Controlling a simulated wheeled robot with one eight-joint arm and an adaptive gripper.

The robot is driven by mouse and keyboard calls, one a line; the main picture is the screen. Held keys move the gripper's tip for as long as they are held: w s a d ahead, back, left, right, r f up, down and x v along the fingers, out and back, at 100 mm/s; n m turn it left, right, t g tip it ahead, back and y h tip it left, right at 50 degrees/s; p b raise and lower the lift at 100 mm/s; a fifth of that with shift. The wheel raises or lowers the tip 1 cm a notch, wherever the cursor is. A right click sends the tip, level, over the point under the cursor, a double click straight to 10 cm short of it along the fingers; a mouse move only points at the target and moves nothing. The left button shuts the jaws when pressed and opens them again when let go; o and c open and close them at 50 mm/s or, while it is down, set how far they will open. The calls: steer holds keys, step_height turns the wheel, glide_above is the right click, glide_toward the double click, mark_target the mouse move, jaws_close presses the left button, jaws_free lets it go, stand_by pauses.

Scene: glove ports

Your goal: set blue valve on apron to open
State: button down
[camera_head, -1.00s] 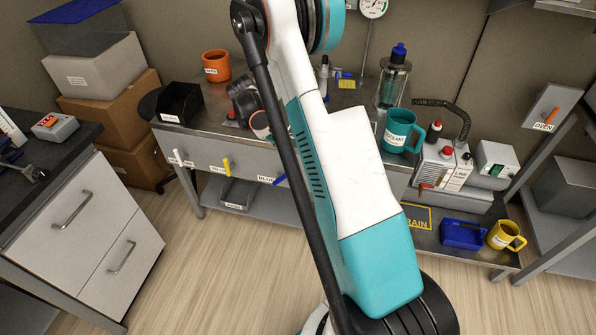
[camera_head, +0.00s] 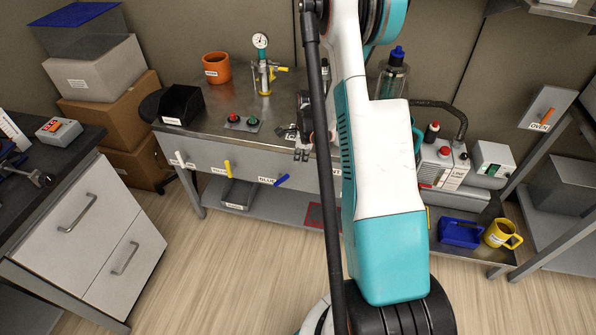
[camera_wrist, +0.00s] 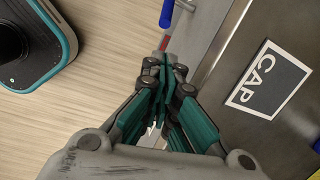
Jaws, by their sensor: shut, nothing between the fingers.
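The blue valve (camera_head: 282,180) is a slanted blue handle on the grey front apron (camera_head: 208,158) of the metal bench, beside a label partly reading "BLU". My gripper (camera_head: 302,157) is shut and empty, in front of the apron's upper edge, to the right of and above the blue handle. In the wrist view, my shut green-padded fingers (camera_wrist: 165,75) point towards a blue handle (camera_wrist: 167,14) at the top edge, with a gap between them. My arm hides the apron's right part.
A yellow handle (camera_head: 228,169) and a white handle (camera_head: 180,159) sit further left on the apron. Red and green buttons (camera_head: 243,121) and a gauge stand (camera_head: 264,70) are on the bench top. A lower shelf (camera_head: 270,207) runs below. Open floor lies in front.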

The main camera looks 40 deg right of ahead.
steer(key=f+b, duration=0.1)
steer(key=f, duration=0.2)
steer(key=w+f+b, duration=0.1)
steer(key=f, duration=0.2)
steer(key=f+b, duration=0.2)
steer(key=f, duration=0.1)
steer(key=shift+w+a+f, duration=0.1)
steer(key=shift+w+f, duration=0.05)
steer(key=shift+f, duration=0.25)
